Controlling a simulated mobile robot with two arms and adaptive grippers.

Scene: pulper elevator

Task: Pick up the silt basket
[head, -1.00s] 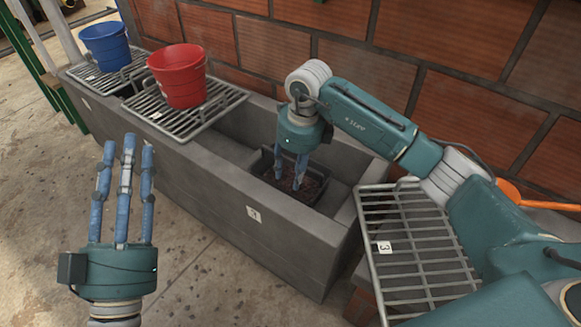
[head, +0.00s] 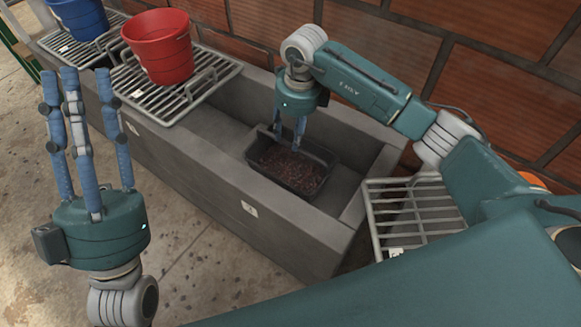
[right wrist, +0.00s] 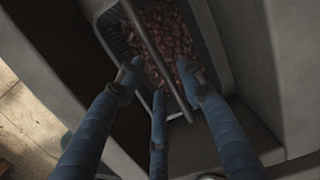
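The silt basket (head: 318,185) is a dark rectangular tub of reddish-brown lumps inside the grey concrete trough. It appears level, low between the trough walls. My right gripper (head: 288,148) points down over the basket's back-left part. In the right wrist view the thin bar handle (right wrist: 146,38) crosses above the basket (right wrist: 212,45). The spread fingertips (right wrist: 158,78) lie on both sides of the bar, with no clear grip on it; I cannot tell whether they touch it. My left gripper (head: 72,78) is open, empty and pointing up, at left outside the trough.
A red bucket (head: 158,47) stands on a metal grate (head: 200,88) over the trough's left part. A blue bucket (head: 77,15) stands farther left. Another grate (head: 412,205) lies at the trough's right end. The trough walls (head: 215,180) closely surround the basket; a brick wall rises behind.

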